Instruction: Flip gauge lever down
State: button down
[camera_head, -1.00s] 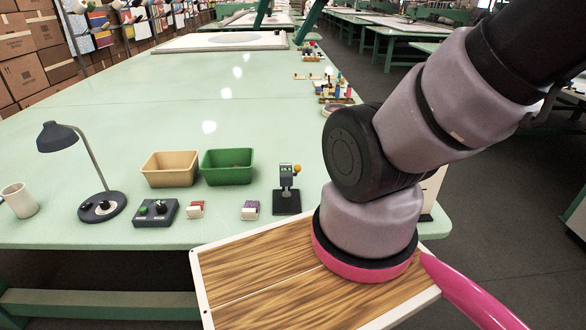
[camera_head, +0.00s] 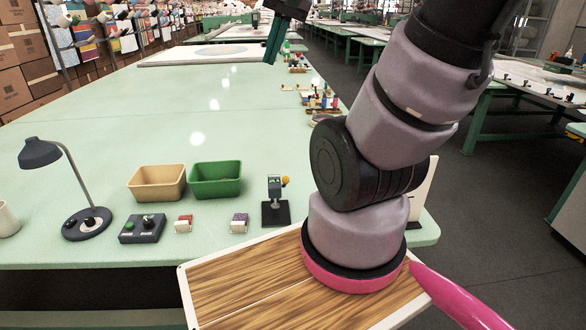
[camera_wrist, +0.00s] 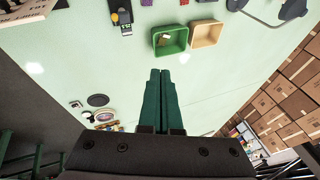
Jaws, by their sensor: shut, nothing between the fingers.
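The gauge (camera_head: 275,205) is a grey head on a dark post and flat black base, near the table's front edge. Its lever ends in a yellow-orange knob (camera_head: 285,181) at the head's upper right; the lever arm itself is too small to make out. The gauge also shows at the top of the wrist view (camera_wrist: 125,19), with the knob (camera_wrist: 115,17) beside it. My gripper (camera_head: 270,61) has dark green fingers and is raised over the table, well apart from the gauge. In the wrist view its fingers (camera_wrist: 160,72) are together and empty.
Beside the gauge stand a green bin (camera_head: 216,182), a tan bin (camera_head: 157,184), small blocks (camera_head: 239,223), a button box (camera_head: 142,229) and a lamp (camera_head: 40,153). Small racks (camera_head: 318,100) line the right edge. The middle of the table is clear.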

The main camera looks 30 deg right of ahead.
jog(key=w+d+f+m+g+y, duration=0.2)
jog(key=w+d+f+m+g, duration=0.1)
jog(key=d+f, duration=0.5)
jog(key=w+d+f+m+g+y, duration=0.2)
jog(key=d+f+m, duration=0.4)
jog(key=f, duration=0.7)
jog(key=shift+w+d+f+g, duration=0.3)
jog(key=shift+w+d+g, duration=0.5)
jog(key=shift+d, duration=0.25)
send_near(284, 182)
notch_tip(284, 182, down, 4)
jog(key=d, duration=0.2)
jog(key=shift+w+a+f, duration=0.1)
jog(key=shift+a+f, duration=0.25)
jog(key=shift+a, duration=0.4)
jog(key=shift+w+a+f, duration=0.1)
jog(key=shift+a+f, duration=0.3)
jog(key=shift+a, duration=0.35)
